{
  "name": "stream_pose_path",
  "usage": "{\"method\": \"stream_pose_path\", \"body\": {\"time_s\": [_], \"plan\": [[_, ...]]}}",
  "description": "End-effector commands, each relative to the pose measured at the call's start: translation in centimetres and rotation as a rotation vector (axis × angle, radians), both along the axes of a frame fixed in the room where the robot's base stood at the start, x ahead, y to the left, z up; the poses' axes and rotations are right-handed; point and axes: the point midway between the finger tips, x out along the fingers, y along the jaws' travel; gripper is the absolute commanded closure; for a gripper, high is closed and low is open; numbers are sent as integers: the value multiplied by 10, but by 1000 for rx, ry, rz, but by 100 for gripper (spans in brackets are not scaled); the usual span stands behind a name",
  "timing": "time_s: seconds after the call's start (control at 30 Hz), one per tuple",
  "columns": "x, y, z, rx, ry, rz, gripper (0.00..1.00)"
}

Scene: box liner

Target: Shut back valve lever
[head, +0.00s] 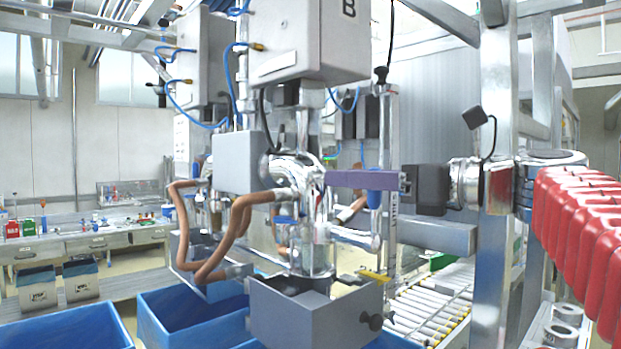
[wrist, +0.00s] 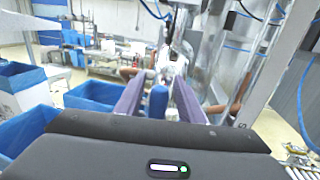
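My gripper (head: 330,180) reaches in from the right at the filling machine, its purple fingers level. In the wrist view my gripper (wrist: 158,88) is open, with a finger on each side of a blue lever handle (wrist: 157,103). The handle stands upright between the fingers, with a gap seeming to show on both sides. In the head view a blue handle (head: 375,197) shows just below the purple finger. Another blue handle (head: 285,220) is lower left, by the front metal pipe (head: 295,172). I cannot tell for sure which one is the back valve lever.
Brown hoses (head: 240,230) hang at the left. A grey box marked B (head: 300,45) is above. A grey open-topped box (head: 310,320) and blue bins (head: 75,330) are below. A steel post (head: 497,130) and red ribbed things (head: 590,240) stand at the right.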

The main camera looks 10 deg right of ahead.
Motion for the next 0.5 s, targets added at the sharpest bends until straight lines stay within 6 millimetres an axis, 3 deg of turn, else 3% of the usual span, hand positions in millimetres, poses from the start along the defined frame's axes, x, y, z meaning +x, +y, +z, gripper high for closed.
{"method": "stream_pose_path", "body": {"time_s": [0.4,0.5], "plan": [[4,4,0,0,0,-1,64],[4,4,0,0,0,-1,71]]}}
